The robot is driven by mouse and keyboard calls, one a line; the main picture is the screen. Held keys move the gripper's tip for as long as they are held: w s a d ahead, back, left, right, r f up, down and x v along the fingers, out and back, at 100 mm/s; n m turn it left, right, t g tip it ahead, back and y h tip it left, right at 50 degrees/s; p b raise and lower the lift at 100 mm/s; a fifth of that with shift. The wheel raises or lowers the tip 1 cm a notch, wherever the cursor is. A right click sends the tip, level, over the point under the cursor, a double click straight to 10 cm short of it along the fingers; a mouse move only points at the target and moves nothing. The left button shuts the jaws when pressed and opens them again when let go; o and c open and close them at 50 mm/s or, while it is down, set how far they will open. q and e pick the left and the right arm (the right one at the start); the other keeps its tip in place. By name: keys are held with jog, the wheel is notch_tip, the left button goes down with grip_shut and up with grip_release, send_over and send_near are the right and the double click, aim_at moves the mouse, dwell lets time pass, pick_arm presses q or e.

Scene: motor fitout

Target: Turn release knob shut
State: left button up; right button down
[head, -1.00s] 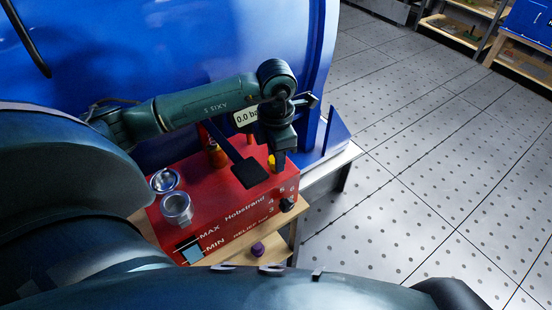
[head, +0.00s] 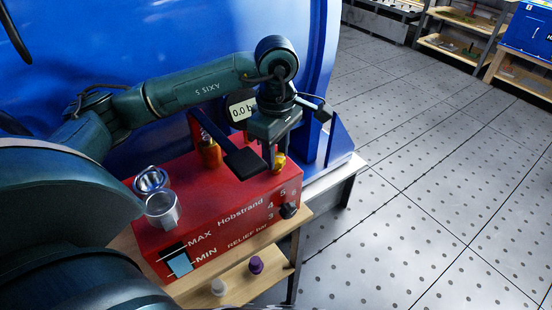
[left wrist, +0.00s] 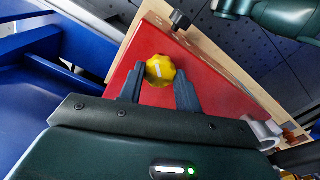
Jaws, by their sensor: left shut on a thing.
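The red pump box (head: 215,205) stands on a wooden bench, lettered "Hobstrand" and "RELIEF bar". A yellow lobed knob (head: 279,161) sits on its top near the right end. In the left wrist view the knob (left wrist: 160,70) shows a white pointer mark. My left gripper (head: 271,160) points down at the knob from above and is shut on it; in the left wrist view its fingers (left wrist: 159,88) lie on either side of the knob. A black knob (head: 289,211) is on the front face beside the numbers. My right gripper is out of view.
A black lever pad (head: 244,163) stands close left of the gripper. A gauge reading 0.0 (head: 241,110) is behind it. Metal cups (head: 162,209) stand at the left end of the box. A purple piece (head: 256,265) sits on the lower shelf. Open floor lies right.

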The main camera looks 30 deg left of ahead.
pick_arm(q)
jog(key=m+b, duration=0.2)
jog(key=m, duration=0.1)
jog(key=shift+f+m+b, duration=0.1)
jog(key=shift+m+b, duration=0.25)
jog(key=shift+m, duration=0.05)
jog(key=m+b, duration=0.3)
jog(key=m, duration=0.2)
jog(key=shift+m, duration=0.3)
jog(key=shift+r, duration=0.2)
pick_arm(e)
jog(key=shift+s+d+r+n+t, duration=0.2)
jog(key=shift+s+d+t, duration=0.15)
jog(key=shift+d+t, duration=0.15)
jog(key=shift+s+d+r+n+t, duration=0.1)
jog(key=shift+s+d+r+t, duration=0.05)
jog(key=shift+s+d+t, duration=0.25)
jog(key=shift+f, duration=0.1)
pick_arm(q)
jog(key=o, duration=1)
jog(key=shift+c, duration=0.2)
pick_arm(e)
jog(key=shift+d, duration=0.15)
